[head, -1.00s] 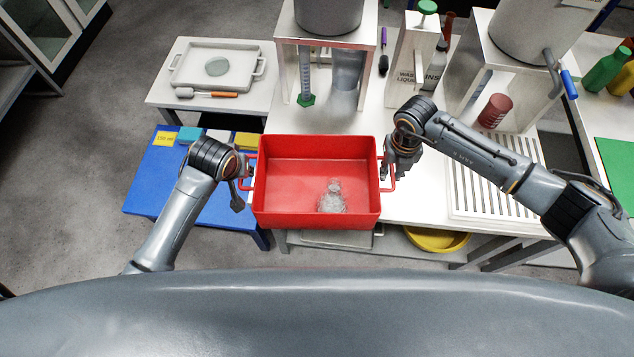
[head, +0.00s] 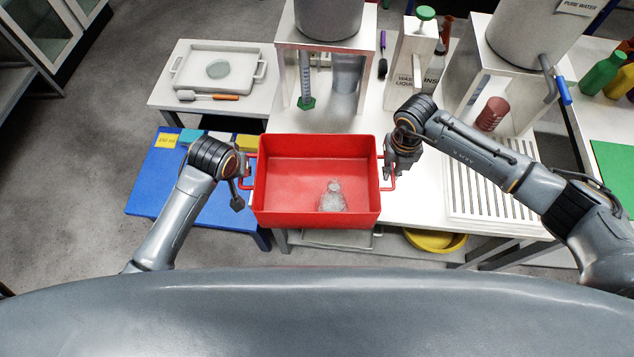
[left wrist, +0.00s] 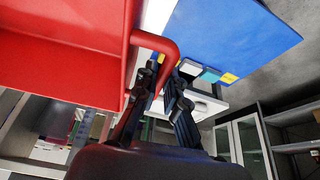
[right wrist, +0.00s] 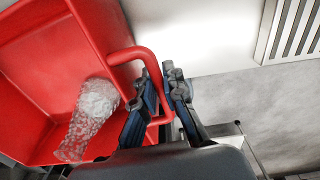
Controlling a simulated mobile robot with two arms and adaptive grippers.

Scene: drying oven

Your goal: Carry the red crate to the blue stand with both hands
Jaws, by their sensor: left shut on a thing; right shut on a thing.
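The red crate (head: 300,170) hangs level between my two grippers, in front of the white table and partly over the right side of the blue stand. A clear flask (head: 333,197) lies inside it near the front. My left gripper (head: 247,172) is shut on the crate's left handle, which shows in the left wrist view (left wrist: 160,45). My right gripper (head: 389,172) is shut on the right handle, which shows in the right wrist view (right wrist: 140,55). The blue stand (head: 160,187) is at the left, partly hidden by my left arm. It also shows in the left wrist view (left wrist: 235,35).
Several small coloured boxes, one yellow (head: 247,142), line the blue stand's back edge; its front is clear. A white side table (head: 160,92) with a white tray (head: 190,82) stands behind. The white table (head: 405,200) is at the right, a yellow bowl (head: 435,241) below it.

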